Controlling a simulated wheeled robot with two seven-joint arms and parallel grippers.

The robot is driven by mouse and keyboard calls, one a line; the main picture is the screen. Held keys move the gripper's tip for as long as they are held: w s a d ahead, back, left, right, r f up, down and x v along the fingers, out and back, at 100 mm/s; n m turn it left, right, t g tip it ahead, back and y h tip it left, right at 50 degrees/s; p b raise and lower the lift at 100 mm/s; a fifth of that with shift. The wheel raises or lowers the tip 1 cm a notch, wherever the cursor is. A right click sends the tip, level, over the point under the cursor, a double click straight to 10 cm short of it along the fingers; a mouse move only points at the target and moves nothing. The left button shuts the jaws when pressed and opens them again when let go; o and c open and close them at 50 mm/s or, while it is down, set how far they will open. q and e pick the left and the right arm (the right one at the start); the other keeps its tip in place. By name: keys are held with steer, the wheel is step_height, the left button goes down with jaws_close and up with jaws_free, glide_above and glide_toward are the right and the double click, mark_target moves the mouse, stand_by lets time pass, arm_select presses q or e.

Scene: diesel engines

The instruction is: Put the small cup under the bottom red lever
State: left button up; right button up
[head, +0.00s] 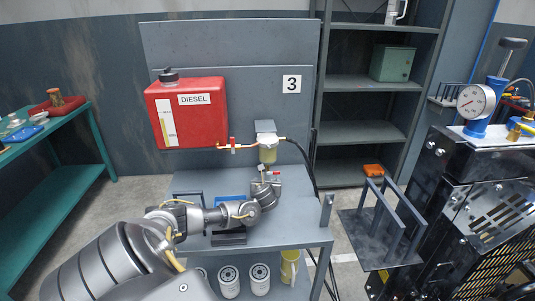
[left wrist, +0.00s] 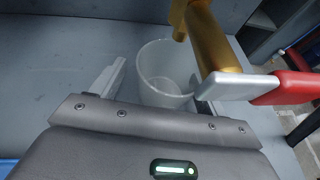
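The small clear cup (left wrist: 163,62) stands upright between the fingertips of my left gripper (left wrist: 158,82) in the left wrist view. A gap shows between the left finger and the cup wall; the other finger is partly covered by the lever. A brass fitting (left wrist: 212,42) comes down over the cup's right rim. The bottom lever, with its red handle (left wrist: 287,88), points right from it. In the head view my left gripper (head: 268,187) is below the fuel filter (head: 267,149); the cup is too small to make out there. My right gripper is not in view.
A red diesel tank (head: 187,112) hangs on the grey panel, with a fuel line running to the filter. The grey bench (head: 292,222) is under my left arm. White filters (head: 229,281) and a yellowish jug (head: 289,267) stand on its lower shelf. An engine frame (head: 480,190) is at right.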

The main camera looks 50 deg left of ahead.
arm_select(q)
steer(key=shift+d+r, duration=0.1)
steer(key=shift+r, duration=0.05)
steer(key=v, duration=0.9)
steer(key=shift+s+d+r, duration=0.1)
steer(key=shift+d+r, duration=0.1)
steer(key=shift+r, duration=0.05)
steer(key=shift+s+d+r+p, duration=0.25)
steer(key=shift+s+d+p, duration=0.05)
steer(key=shift+s+d, duration=0.15)
steer(key=shift+s+d+r, duration=0.1)
steer(key=shift+s+d, duration=0.2)
steer(key=shift+s, duration=0.1)
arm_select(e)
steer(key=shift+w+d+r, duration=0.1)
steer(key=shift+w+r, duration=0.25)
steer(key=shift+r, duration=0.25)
